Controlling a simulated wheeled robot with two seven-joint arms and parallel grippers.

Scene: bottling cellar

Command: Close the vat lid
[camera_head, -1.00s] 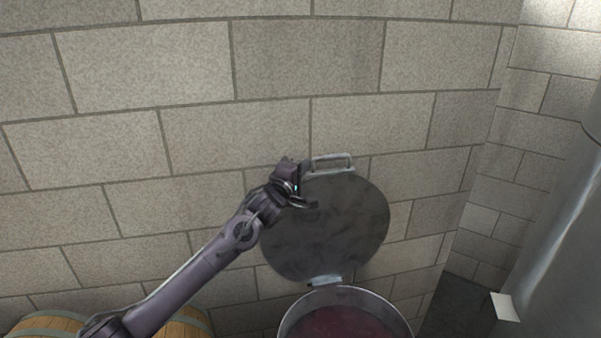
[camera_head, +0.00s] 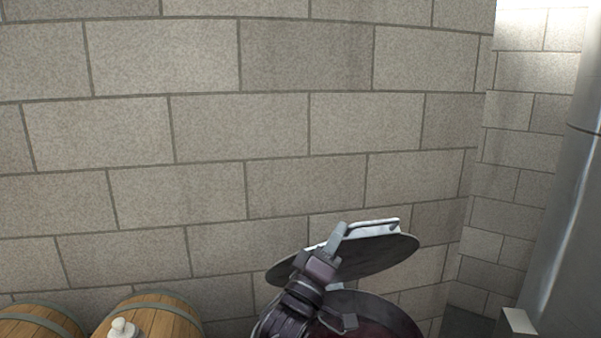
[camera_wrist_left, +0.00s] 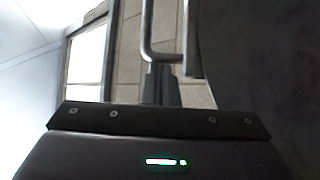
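The round grey vat lid (camera_head: 385,254) is tilted partway down above the vat, hinged on its far side, with its dark underside showing. Its metal bar handle (camera_head: 372,227) is at the raised edge. The handle also shows in the left wrist view (camera_wrist_left: 148,30). The open vat (camera_head: 412,326) below holds dark red liquid and is partly hidden by the lid and my arm. My left gripper (camera_head: 338,236) is at the left end of the handle. Its fingers (camera_wrist_left: 162,84) are close together at the handle's bent end and appear shut on it. My right gripper is not in view.
Wooden barrels (camera_head: 155,318) stand at the lower left, one with a pale bung (camera_head: 122,328) on it. A stone block wall (camera_head: 270,130) is close behind the vat. A large metal tank (camera_head: 560,220) stands at the right.

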